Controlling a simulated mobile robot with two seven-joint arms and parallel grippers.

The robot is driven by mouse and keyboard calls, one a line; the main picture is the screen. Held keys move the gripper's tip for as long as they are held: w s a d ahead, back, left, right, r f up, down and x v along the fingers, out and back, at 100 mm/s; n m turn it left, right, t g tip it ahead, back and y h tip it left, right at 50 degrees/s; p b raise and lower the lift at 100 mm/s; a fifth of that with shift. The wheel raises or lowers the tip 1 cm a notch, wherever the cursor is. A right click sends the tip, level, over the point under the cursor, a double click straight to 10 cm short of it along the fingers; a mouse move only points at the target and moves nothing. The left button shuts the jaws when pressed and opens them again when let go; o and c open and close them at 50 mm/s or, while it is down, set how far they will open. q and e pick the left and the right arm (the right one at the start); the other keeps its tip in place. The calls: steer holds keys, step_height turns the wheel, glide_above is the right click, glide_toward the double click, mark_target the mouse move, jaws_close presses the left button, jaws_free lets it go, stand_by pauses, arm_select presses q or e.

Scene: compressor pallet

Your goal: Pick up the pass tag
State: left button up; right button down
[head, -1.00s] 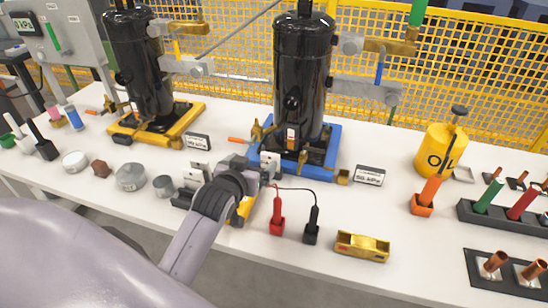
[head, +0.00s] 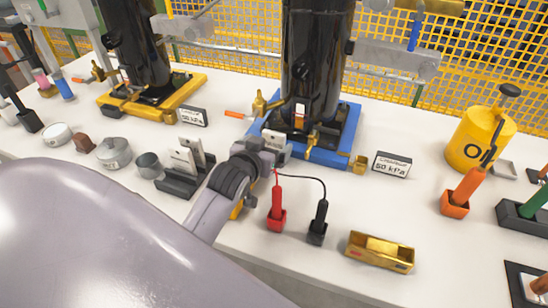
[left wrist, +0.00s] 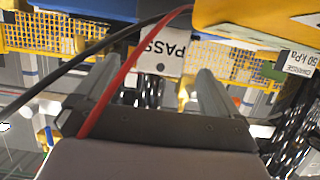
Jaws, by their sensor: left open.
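The pass tag (left wrist: 163,50) is a white card with dark "PASS" lettering and a small hole. In the left wrist view it shows between the two fingers of my left gripper (left wrist: 150,95), toward their far ends. The fingers are apart, and I cannot tell whether either touches the tag. In the head view my left gripper (head: 268,150) is at the front edge of the blue compressor base (head: 335,155), with a white card face (head: 274,138) at its tip. The gripper hides part of that area. My right gripper is not in view.
A dark holder (head: 176,186) with white cards stands left of the gripper. A red probe (head: 277,205) and a black probe (head: 320,222) with leads stand just right. The leads cross the wrist view. A brass box (head: 380,252) sits at the front edge.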

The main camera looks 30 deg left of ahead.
mark_target(273, 141)
arm_select(q)
steer(key=shift+w+f, duration=0.2)
steer(key=shift+f, duration=0.3)
steer(key=shift+r+b+x, duration=0.15)
steer(key=shift+b+x, duration=0.15)
steer(key=shift+x, duration=1.4)
steer(key=shift+r+b+x, duration=0.1)
steer(key=shift+b+x, duration=0.15)
steer(key=shift+x, duration=1.45)
steer(key=shift+a, duration=0.1)
steer(key=shift+c, duration=0.4)
steer(key=c, duration=0.9)
